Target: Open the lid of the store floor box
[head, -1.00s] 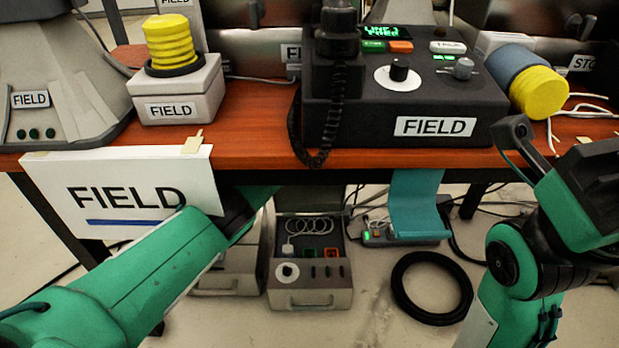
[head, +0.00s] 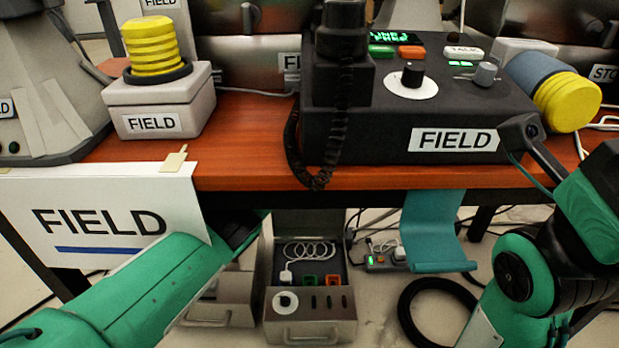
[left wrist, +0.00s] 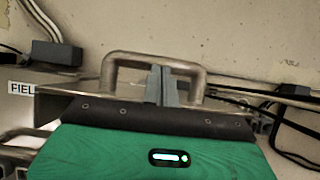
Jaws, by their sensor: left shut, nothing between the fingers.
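Two grey metal boxes stand on the floor under the table in the head view. The left box (head: 237,286) is largely hidden by my left arm; its front handle shows. The right box (head: 310,303) has an open top with a coiled cable and small coloured parts inside. I cannot read a store label on either. In the left wrist view, my left gripper (left wrist: 161,72) is shut and empty, its fingertips overlapping a metal loop handle (left wrist: 112,72). I cannot tell whether they touch it. The head view hides this gripper. My right gripper is out of view; only its arm shows.
The red-brown table (head: 245,140) carries a black FIELD console (head: 345,135). A FIELD sign (head: 95,205) hangs at its front left, near my left arm. A teal flap (head: 430,230) hangs at right. A black cable coil (head: 407,310) lies on the floor. A FIELD-labelled box (left wrist: 45,76) stands left in the wrist view.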

